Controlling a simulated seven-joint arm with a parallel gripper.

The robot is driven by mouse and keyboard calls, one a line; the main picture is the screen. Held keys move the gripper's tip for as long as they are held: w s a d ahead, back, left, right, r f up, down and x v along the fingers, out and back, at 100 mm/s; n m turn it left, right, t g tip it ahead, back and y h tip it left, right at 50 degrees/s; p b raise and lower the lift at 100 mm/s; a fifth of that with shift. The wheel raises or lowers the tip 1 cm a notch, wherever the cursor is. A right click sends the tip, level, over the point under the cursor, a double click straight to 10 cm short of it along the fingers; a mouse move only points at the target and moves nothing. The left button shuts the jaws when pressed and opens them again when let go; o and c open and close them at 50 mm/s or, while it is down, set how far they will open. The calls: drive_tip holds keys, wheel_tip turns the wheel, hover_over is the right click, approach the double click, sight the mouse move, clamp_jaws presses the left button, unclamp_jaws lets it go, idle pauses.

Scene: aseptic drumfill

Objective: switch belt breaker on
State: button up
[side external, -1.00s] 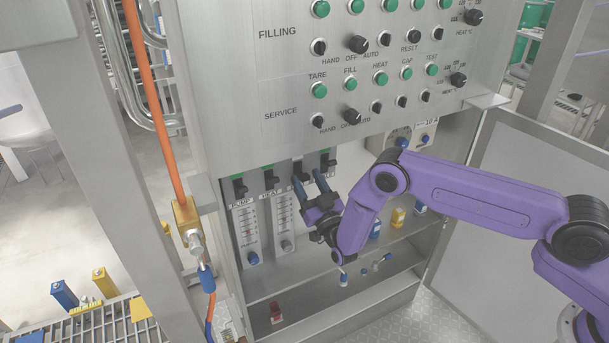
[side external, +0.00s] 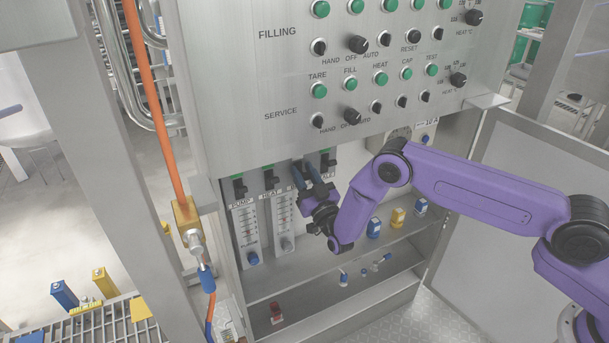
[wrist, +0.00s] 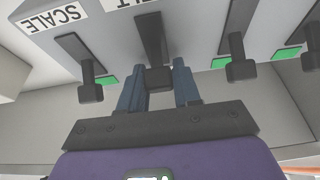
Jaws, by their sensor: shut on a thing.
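The belt breaker is the third of the row of black levers in the cabinet. Its lever (wrist: 155,50) sits between my blue fingers in the wrist view, below a partly cut-off label ending in T. My gripper (side external: 304,170) is shut on this lever, and it also shows in the wrist view (wrist: 158,80). In the side view the fingers and wrist hide most of the belt lever and its label. I cannot tell the belt lever's switch position; no green patch shows clearly beside it.
The scale lever (wrist: 90,90) and heat lever (wrist: 238,68) stand close on either side, each with green showing. The pump lever (side external: 240,187) is at the far left of the row. Below is a shelf with blue and yellow blocks (side external: 398,217). The control panel (side external: 230,60) overhangs above.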

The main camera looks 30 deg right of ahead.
drive_tip(key=shift+w+r+g, duration=0.25)
drive_tip(key=shift+r+g, duration=0.25)
drive_tip(key=shift+g, duration=0.7)
drive_tip(key=o, duration=1)
drive_tip(key=shift+c, duration=0.2)
drive_tip(key=shift+s, duration=0.15)
drive_tip(key=s+f, duration=0.2)
drive_tip(key=s, duration=1.5)
drive_tip(key=shift+f, duration=0.15)
